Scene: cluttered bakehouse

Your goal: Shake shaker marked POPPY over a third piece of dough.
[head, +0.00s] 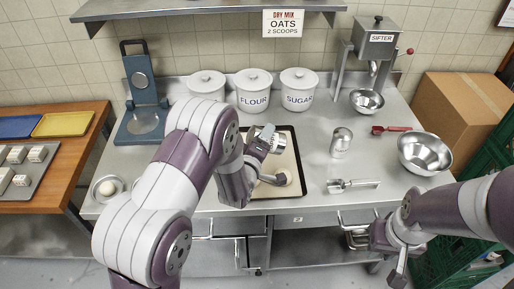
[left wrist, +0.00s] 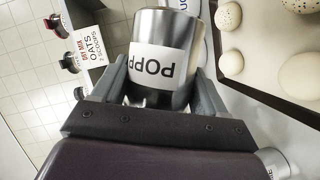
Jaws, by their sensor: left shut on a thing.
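My left gripper (left wrist: 160,95) is shut on a metal shaker (left wrist: 168,45) whose white label reads POPP, upside down in the left wrist view. In the head view the shaker (head: 270,138) is tilted over the baking tray (head: 297,150), and my arm hides much of the tray. In the left wrist view a speckled dough piece (left wrist: 228,15) and another speckled piece (left wrist: 303,6) lie on the tray. A plain piece (left wrist: 230,64) and another plain piece (left wrist: 301,76) lie below them. My right gripper (head: 396,262) is low, before the bench front; its finger gap is unclear.
A second shaker (head: 341,141), a scoop (head: 352,185), a red-handled tool (head: 390,130) and a steel bowl (head: 425,152) stand right of the tray. Canisters, including FLOUR (head: 253,92), line the back. A blue stand (head: 143,100) is at left.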

